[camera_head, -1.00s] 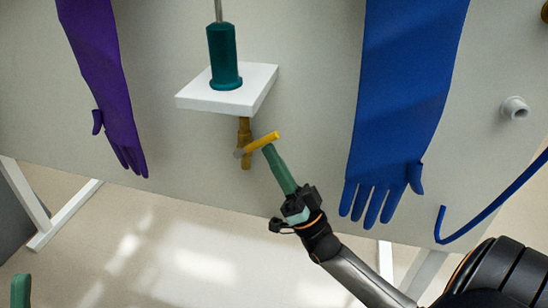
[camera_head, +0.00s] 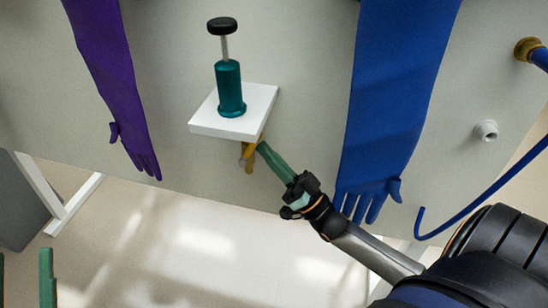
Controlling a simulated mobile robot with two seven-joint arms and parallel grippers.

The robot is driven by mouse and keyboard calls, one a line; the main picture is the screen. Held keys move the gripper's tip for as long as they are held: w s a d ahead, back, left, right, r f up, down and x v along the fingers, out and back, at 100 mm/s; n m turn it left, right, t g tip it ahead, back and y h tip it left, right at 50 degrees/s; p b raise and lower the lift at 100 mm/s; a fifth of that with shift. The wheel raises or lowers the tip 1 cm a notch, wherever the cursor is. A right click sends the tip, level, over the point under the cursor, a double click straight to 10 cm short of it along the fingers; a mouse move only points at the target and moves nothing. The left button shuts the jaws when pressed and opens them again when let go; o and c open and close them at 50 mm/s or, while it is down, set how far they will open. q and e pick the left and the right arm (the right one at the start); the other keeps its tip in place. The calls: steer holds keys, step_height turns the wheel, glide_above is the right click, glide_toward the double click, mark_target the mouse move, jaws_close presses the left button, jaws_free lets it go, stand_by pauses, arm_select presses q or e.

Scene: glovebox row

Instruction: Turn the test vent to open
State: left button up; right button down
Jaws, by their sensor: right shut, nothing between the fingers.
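The test vent is a brass valve (camera_head: 249,167) with a yellow lever handle (camera_head: 251,149), low on the grey panel under a white shelf. The lever points steeply up and right, its upper end close under the shelf's edge. My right gripper (camera_head: 264,148) has its green fingers shut with nothing between them. Their tips are right beside the lever, on its right, and cover part of it; I cannot tell whether they touch. My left gripper (camera_head: 24,272) shows at the lower left edge, its two green fingers apart and empty, far from the vent.
The white shelf (camera_head: 205,127) bears a teal pump (camera_head: 229,88) with a black knob, just above the vent. A purple glove (camera_head: 108,80) hangs left and a blue glove (camera_head: 392,110) right, near my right arm. A blue hose (camera_head: 480,207) and a white port (camera_head: 486,130) are farther right.

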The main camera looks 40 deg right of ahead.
arm_select(q)
step_height(320, 180, down, 18)
steer(key=w+a+n+g+y+p, duration=0.1)
steer(key=n+g+y+p, duration=0.1)
steer(key=n+g+y, duration=0.2)
steer(key=shift+w+f+n+g+y+p, duration=0.15)
steer(key=shift+w+n+g+y+p, duration=0.45)
steer(key=shift+g, duration=1)
arm_select(e)
steer(key=shift+s+x, duration=0.2)
steer(key=shift+x, duration=1.45)
arm_select(q)
steer(key=shift+s, duration=0.2)
arm_select(e)
steer(key=shift+a+r, duration=0.15)
steer(key=shift+a, duration=0.05)
arm_select(q)
steer(key=shift+m+t, duration=0.5)
steer(key=shift+t, duration=0.4)
steer(key=r, duration=0.2)
steer(key=w+r+b, duration=0.1)
steer(key=r, duration=0.1)
arm_select(e)
steer(key=v, duration=1.2)
steer(key=shift+s, duration=0.25)
arm_select(q)
steer(key=shift+f, duration=0.1)
